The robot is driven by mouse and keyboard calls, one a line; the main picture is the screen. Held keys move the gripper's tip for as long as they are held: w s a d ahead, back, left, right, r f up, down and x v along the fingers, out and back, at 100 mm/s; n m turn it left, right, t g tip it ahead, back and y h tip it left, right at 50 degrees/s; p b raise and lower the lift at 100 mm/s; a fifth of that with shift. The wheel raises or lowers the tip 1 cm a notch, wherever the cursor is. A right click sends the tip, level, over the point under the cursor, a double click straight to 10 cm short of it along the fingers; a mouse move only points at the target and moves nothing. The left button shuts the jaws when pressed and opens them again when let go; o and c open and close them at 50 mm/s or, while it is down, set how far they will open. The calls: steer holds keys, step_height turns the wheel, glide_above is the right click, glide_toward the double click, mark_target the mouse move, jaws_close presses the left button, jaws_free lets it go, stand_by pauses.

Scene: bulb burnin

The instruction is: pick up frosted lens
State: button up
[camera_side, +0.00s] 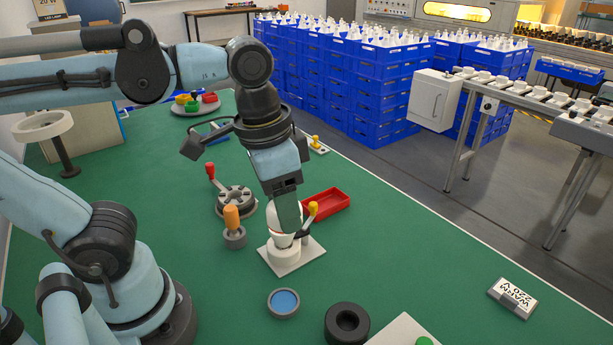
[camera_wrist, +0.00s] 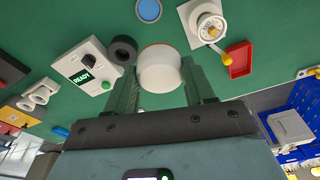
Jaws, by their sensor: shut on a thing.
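The frosted lens (camera_wrist: 160,72) is a whitish, rounded cup with a thin red rim. In the wrist view it sits between the two green fingers of my gripper (camera_wrist: 160,82), which are shut on it. In the side view the lens (camera_side: 273,222) is partly hidden behind a finger of my gripper (camera_side: 289,228). There it appears just above a white round socket on a square plate (camera_side: 311,250) with a yellow-knobbed lever. I cannot tell from the side view whether the lens touches the socket. The wrist view shows that socket (camera_wrist: 208,25) apart from the lens.
A blue-topped round dish (camera_side: 284,302) and a black ring (camera_side: 347,323) stand in front. A red tray (camera_side: 327,201), an orange-handled tool (camera_side: 232,222) and a grey round fixture (camera_side: 237,200) surround the plate.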

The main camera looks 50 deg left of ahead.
steer(key=shift+s+d+r, duration=0.3)
steer(key=shift+d+r, duration=0.15)
steer(key=shift+d, duration=0.2)
steer(key=shift+s+d+r, duration=0.1)
steer(key=shift+d+r, duration=0.1)
steer(key=shift+r, duration=2.2)
steer(key=shift+d, duration=0.1)
